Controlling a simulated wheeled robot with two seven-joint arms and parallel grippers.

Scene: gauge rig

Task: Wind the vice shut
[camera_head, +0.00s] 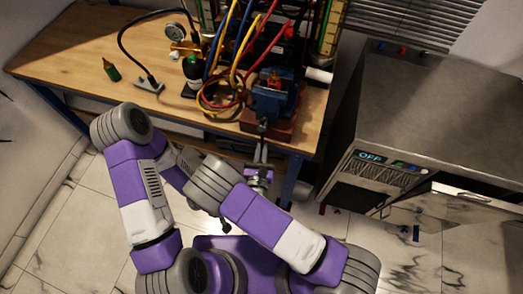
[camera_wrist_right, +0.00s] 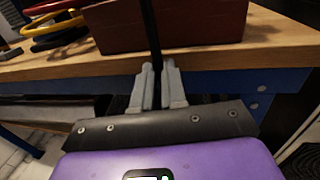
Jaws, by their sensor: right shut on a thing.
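The blue vice (camera_head: 275,98) stands on a brown-red block (camera_head: 268,127) at the front edge of the wooden bench. A small red and yellow thing shows at its top, but I cannot tell how far apart its jaws are. My right gripper (camera_head: 262,150) is in front of the vice, below the bench edge. In the right wrist view its fingers (camera_wrist_right: 159,88) are shut on a thin dark bar, the vice handle (camera_wrist_right: 153,35), which stands upright in front of the block (camera_wrist_right: 195,25).
Coiled red, yellow and blue hoses (camera_head: 222,92) lie left of the vice. A gauge (camera_head: 175,32), a dark green bottle (camera_head: 192,70) and a green pointed thing (camera_head: 111,70) are further left. A grey cabinet reading OFF (camera_head: 430,110) stands right. The bench's front left is clear.

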